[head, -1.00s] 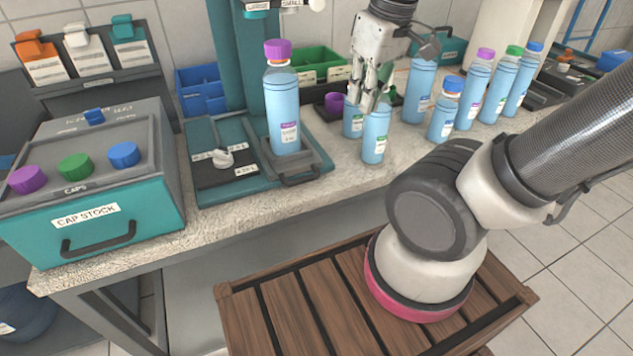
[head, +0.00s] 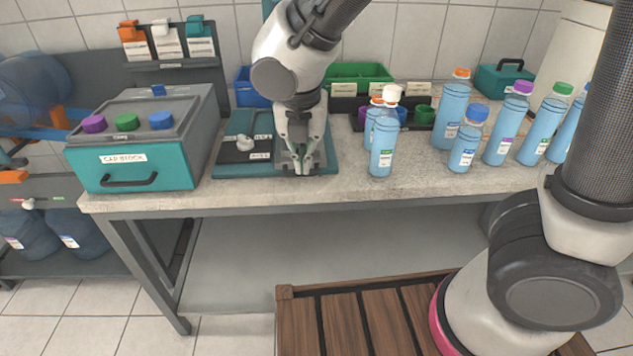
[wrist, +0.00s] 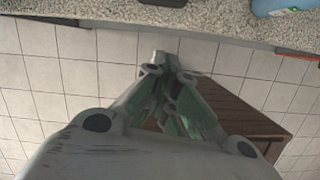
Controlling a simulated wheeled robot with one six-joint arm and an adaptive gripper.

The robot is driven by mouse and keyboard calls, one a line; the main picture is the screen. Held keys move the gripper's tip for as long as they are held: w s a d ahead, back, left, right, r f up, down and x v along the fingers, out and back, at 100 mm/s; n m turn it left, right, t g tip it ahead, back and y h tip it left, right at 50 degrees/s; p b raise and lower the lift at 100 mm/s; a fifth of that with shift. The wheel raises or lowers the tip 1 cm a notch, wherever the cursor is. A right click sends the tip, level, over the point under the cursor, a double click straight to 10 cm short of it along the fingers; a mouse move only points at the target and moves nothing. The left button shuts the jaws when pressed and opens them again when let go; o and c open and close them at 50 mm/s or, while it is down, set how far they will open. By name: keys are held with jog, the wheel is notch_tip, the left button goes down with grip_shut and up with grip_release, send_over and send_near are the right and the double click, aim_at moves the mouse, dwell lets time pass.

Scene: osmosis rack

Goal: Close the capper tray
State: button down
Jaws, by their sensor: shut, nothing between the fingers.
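The teal capper base (head: 232,170) lies on the bench, with a dark panel and white knob (head: 245,143) on its left half. My gripper (head: 302,172) points down in front of its right half, fingers together and empty. My gripper and forearm cover the capper tray in the head view, so I cannot tell how far out it is. In the wrist view my shut fingertips (wrist: 160,70) are seen over the floor, just off the bench's front edge. A dark piece (wrist: 163,3) at the top edge there may be the tray's handle.
The cap stock box (head: 130,170) stands left of the capper. A white-capped bottle (head: 381,150) stands close to the right of my gripper, with several more bottles farther right. The bench's front edge (head: 400,187) and the space before it are clear.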

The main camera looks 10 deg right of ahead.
jog(key=w+f, duration=0.2)
jog(key=f, duration=0.1)
jog(key=w+f+n, duration=0.1)
jog(key=w+f, duration=0.1)
jog(key=f, duration=0.2)
jog(key=w+f+n, duration=0.1)
jog(key=w+f, duration=0.1)
jog(key=f, duration=0.1)
jog(key=shift+w+f, duration=0.2)
jog(key=shift+f, duration=0.05)
jog(key=shift+w, duration=0.1)
jog(key=w, duration=1.5)
jog(key=shift+w+d, duration=0.3)
jog(key=shift+w, duration=0.35)
jog(key=shift+r, duration=0.1)
jog(key=shift+a, duration=0.15)
